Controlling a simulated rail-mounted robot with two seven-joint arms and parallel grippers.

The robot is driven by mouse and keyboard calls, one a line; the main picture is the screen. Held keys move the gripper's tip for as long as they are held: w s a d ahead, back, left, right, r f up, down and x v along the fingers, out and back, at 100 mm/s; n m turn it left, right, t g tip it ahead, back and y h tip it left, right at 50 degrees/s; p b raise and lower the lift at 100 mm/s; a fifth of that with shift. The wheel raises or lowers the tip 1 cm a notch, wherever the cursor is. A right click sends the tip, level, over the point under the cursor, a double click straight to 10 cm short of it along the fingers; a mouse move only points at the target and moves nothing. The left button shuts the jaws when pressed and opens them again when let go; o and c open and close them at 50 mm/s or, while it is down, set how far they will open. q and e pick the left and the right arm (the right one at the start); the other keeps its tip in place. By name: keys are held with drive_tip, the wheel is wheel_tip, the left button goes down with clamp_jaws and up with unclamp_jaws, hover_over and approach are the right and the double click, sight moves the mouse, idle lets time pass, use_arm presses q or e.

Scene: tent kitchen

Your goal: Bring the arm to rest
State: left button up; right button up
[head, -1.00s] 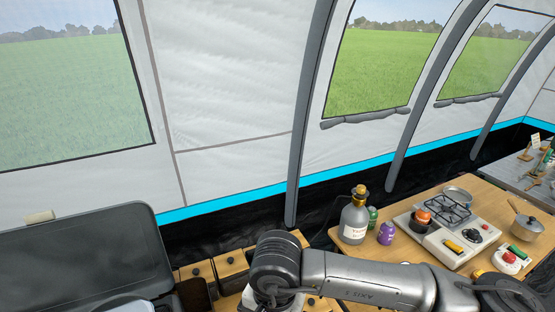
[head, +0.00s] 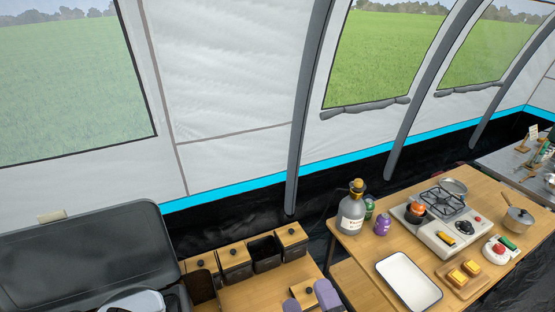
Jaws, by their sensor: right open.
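My right gripper (head: 309,298) shows at the bottom edge, right of the middle. Its two purple-grey fingers stand apart, and a wooden lid with a dark knob (head: 304,289) shows between them. I cannot tell whether the fingers touch this lid. The rest of the right arm is out of the picture. My left gripper is not in view.
A dark open case (head: 85,255) is at left. The table at right holds a grey bottle (head: 351,214), a stove (head: 435,222), a white tray (head: 409,281) and a pan (head: 518,220).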

drive_tip(key=s+d+f+m+g+h, duration=0.45)
drive_tip(key=d+f+m, duration=0.25)
drive_tip(key=f, duration=0.3)
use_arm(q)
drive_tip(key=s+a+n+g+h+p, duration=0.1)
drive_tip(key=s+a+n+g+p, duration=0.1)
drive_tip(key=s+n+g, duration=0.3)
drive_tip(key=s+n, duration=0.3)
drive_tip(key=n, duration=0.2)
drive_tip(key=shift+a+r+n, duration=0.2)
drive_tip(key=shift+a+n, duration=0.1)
use_arm(e)
drive_tip(key=s+d+f+m+g+h, duration=0.1)
drive_tip(key=s+d+f+m+g, duration=0.2)
drive_tip(key=s+f+g, duration=0.3)
drive_tip(key=s+d+f+m+g+h, duration=0.1)
drive_tip(key=s+d+f+m+g, duration=0.3)
drive_tip(key=s, duration=1)
wheel_tip(320, 180, down, 4)
drive_tip(key=shift+d+r+m+g, duration=0.25)
drive_tip(key=shift+d+m+g, duration=0.05)
drive_tip(key=shift+d+g, duration=0.7)
